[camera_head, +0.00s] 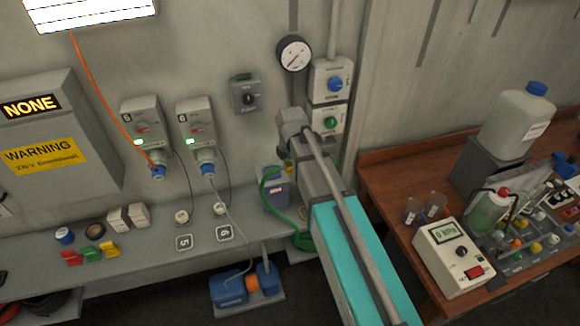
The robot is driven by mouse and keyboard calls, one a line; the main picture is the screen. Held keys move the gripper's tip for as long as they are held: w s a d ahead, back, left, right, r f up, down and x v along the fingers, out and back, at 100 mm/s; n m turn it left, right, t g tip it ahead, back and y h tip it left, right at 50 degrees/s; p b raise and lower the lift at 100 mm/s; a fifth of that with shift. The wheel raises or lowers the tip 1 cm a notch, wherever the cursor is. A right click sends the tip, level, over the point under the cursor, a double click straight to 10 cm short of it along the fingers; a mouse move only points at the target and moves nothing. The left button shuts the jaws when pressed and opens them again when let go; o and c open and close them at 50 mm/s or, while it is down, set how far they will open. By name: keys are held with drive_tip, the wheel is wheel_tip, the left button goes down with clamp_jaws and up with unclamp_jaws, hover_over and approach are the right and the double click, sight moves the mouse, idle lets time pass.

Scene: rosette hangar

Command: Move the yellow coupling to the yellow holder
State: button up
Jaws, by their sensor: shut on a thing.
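My gripper (289,160) is at the wall behind the end of my arm, near the gauge and the switch boxes. Its fingers are mostly hidden by my arm. A small yellow piece (288,168), which looks like the yellow coupling, shows at the gripper, and the gripper is shut on it. A green hose (266,184) curves up to this spot and hangs down beside a blue unit (275,202). A yellow block (108,249) lies on the shelf at the left, beside a green and a red one. I cannot tell whether it is the yellow holder.
The grey shelf (150,262) runs along the wall. Sockets with an orange cable (92,85) and a grey cable (228,236) hang above it. A blue pump (230,290) stands in front. The wooden bench (395,205) at the right is crowded with a meter and bottles.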

drive_tip(key=shift+w+d+f+b, duration=0.9)
drive_tip(key=shift+d+f+b, duration=0.3)
drive_tip(key=shift+f+b, duration=2.75)
drive_tip(key=shift+w+d+f+b, duration=0.85)
drive_tip(key=shift+d+f+b, duration=0.4)
drive_tip(key=shift+f+b, duration=2.75)
drive_tip(key=shift+w+d+f+b, duration=0.9)
drive_tip(key=shift+d+f+b, duration=0.3)
drive_tip(key=shift+f+b, duration=2.75)
drive_tip(key=shift+f, duration=0.1)
drive_tip(key=shift+f+b, duration=2.75)
drive_tip(key=shift+b, duration=0.1)
drive_tip(key=shift+f+b, duration=0.55)
drive_tip(key=o, duration=1.2)
drive_tip(key=shift+o, duration=0.2)
